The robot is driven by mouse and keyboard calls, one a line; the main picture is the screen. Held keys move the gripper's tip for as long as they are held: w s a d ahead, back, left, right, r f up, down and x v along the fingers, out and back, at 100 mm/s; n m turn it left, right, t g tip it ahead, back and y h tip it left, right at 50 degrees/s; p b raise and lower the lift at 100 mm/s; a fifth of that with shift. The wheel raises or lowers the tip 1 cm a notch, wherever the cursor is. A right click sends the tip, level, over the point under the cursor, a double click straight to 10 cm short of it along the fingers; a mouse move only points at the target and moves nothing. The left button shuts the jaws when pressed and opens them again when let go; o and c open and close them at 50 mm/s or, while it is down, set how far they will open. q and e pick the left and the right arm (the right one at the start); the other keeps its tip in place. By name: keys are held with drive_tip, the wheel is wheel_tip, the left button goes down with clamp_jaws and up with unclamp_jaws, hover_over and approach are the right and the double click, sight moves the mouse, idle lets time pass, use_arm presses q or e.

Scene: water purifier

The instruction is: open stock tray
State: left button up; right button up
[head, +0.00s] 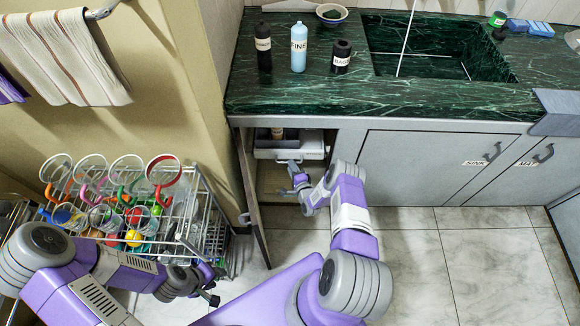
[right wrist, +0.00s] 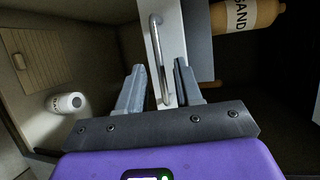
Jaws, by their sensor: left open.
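The stock tray (head: 290,146) is a white and grey tray inside the open cabinet under the counter. In the right wrist view its white front (right wrist: 170,22) carries a metal bar handle (right wrist: 157,45). My right gripper (head: 290,176) is inside the cabinet opening, close to the front of the tray. In the right wrist view the right gripper (right wrist: 158,70) is open, with the handle between its fingers; I cannot tell whether either finger touches it. My left gripper (head: 212,290) is open and empty, low at the left near the dish rack.
The open cabinet door (head: 251,190) stands left of my right arm. A dish rack (head: 190,222) with several mugs is at the left. A SAND bottle (right wrist: 245,15) is beside the tray, and a white container (right wrist: 65,102) is in the cabinet. Floor (head: 430,255) at the right is clear.

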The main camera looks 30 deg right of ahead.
drive_tip(key=shift+x, duration=1.1)
drive_tip(key=shift+c, duration=0.3)
clamp_jaws()
idle(0.4)
